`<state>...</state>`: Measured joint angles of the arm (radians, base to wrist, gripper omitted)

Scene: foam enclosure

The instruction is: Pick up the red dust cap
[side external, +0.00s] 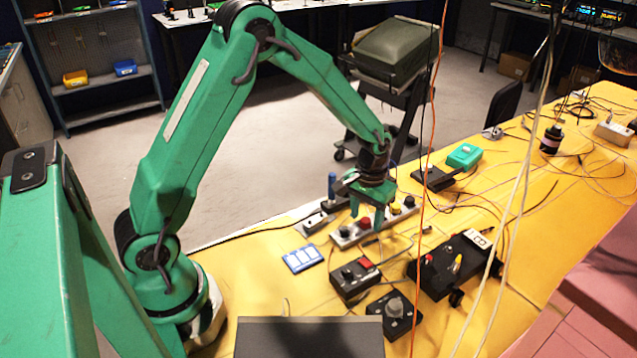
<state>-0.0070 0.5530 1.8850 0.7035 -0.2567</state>
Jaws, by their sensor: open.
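A small round red piece (365,223), which looks like the red dust cap, sits on a light grey strip box (345,238) on the yellow table. My green gripper (368,215) points down over this strip, with its fingers apart. In this view the red piece appears between or just behind the fingertips. I cannot tell whether the fingers touch it or how high they are above it. A yellow knob (396,208) and a dark knob stand farther right on the same strip.
A black box with a red square button (367,263) stands in front of the strip. A black box with a grey knob (394,308) and a larger black device (455,262) stand nearer and right. Loose cables cross the table (560,220). A blue-and-white card (302,258) lies left.

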